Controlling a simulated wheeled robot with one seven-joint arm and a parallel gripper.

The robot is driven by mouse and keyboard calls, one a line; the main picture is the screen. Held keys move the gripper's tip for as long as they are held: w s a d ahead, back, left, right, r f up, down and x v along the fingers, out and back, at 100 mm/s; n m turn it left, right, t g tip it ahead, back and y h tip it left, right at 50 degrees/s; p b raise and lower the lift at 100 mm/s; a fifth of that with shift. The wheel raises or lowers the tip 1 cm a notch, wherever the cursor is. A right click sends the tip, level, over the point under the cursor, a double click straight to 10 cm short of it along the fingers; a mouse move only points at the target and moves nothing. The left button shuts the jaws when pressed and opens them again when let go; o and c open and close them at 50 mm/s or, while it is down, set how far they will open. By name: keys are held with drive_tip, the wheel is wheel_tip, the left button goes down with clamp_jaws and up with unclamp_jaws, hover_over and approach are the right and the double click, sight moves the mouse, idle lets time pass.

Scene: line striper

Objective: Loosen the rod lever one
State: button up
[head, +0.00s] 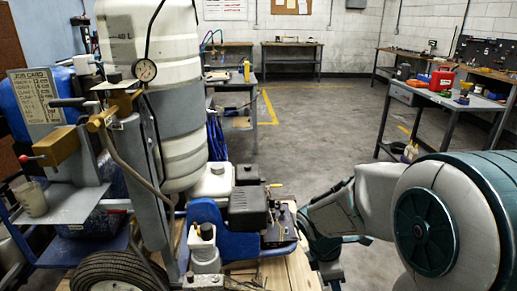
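The line striper (190,200) stands at left with a large white tank (160,95), a pressure gauge (145,70) and a small engine (248,208). On its left side, a lever with a black grip (68,102) sticks out beside a brass-coloured fitting (102,120). Below it, a thin lever with a red knob (25,158) comes out of a brass-coloured block (56,147). I cannot tell which is rod lever one, nor whether either is tight. My arm comes in from the right and bends down beside the engine. My gripper does not show.
A grey cup (32,199) sits on the striper's left shelf, and a black wheel (118,272) is at bottom left. Workbenches stand at the back (290,62) and right (440,100), with a red case (443,80). The middle floor (320,125) is clear.

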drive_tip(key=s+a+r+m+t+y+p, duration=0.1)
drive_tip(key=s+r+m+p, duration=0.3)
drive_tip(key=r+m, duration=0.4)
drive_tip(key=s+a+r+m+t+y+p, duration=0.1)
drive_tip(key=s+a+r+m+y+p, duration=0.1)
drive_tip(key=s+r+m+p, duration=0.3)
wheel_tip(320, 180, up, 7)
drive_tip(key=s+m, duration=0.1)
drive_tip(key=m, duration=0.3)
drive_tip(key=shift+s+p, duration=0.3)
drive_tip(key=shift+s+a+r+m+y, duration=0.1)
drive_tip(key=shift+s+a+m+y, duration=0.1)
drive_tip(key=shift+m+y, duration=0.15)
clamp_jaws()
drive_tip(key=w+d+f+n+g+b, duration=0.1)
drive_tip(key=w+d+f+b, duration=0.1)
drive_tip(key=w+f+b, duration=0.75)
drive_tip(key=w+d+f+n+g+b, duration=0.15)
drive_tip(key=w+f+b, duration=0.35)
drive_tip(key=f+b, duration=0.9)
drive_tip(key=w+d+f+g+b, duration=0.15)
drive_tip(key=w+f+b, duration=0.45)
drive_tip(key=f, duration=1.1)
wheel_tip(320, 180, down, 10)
drive_tip(key=b, duration=0.3)
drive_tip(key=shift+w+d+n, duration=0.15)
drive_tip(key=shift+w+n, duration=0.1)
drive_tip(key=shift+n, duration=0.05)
